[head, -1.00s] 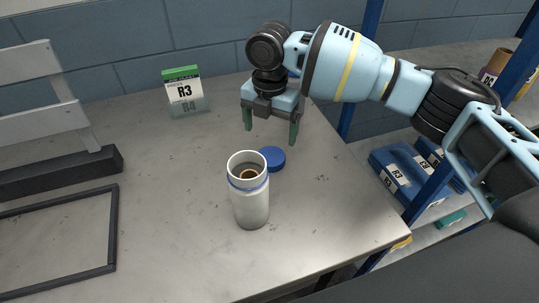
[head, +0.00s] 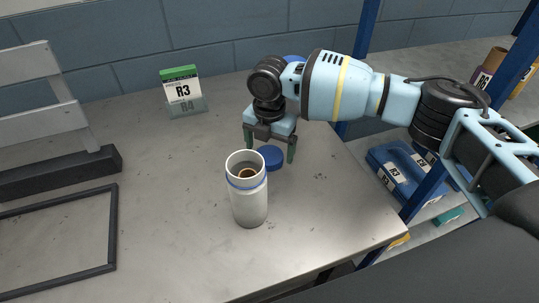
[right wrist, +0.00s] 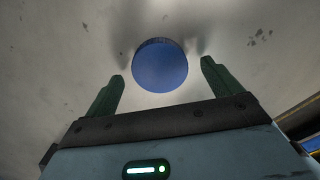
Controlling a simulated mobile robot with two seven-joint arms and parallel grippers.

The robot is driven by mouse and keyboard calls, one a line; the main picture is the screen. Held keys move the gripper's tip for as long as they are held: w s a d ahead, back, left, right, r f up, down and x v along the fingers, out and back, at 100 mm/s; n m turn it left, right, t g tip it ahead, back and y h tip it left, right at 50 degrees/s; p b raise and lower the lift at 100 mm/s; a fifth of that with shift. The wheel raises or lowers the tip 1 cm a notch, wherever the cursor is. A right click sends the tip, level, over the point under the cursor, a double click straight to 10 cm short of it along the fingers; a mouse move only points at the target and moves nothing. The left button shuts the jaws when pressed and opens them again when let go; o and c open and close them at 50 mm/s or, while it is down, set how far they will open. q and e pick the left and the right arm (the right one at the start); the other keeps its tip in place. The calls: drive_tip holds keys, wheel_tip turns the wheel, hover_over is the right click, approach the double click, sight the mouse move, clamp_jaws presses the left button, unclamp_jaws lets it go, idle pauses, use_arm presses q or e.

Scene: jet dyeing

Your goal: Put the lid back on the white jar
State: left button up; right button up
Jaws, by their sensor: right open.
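The white jar (head: 250,203) stands upright and open on the metal table, with a blue ring below its rim and something brownish inside. The round blue lid (head: 271,157) lies flat on the table just behind and right of the jar. My right gripper (head: 270,154) is open and points down over the lid, its green fingers on either side of it in the head view. In the right wrist view the lid (right wrist: 160,66) sits ahead of and between the two fingertips (right wrist: 163,69), apart from both. My left gripper is not in view.
A sign marked R3 (head: 183,90) stands at the back of the table. A grey rack (head: 45,100) and a dark frame (head: 114,225) are at the left.

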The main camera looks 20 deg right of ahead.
sight(269, 155)
drive_tip(key=shift+f, duration=0.7)
drive_tip(key=c, duration=1)
drive_tip(key=shift+r, duration=0.15)
drive_tip(key=shift+c, duration=0.2)
wheel_tip(269, 155, up, 10)
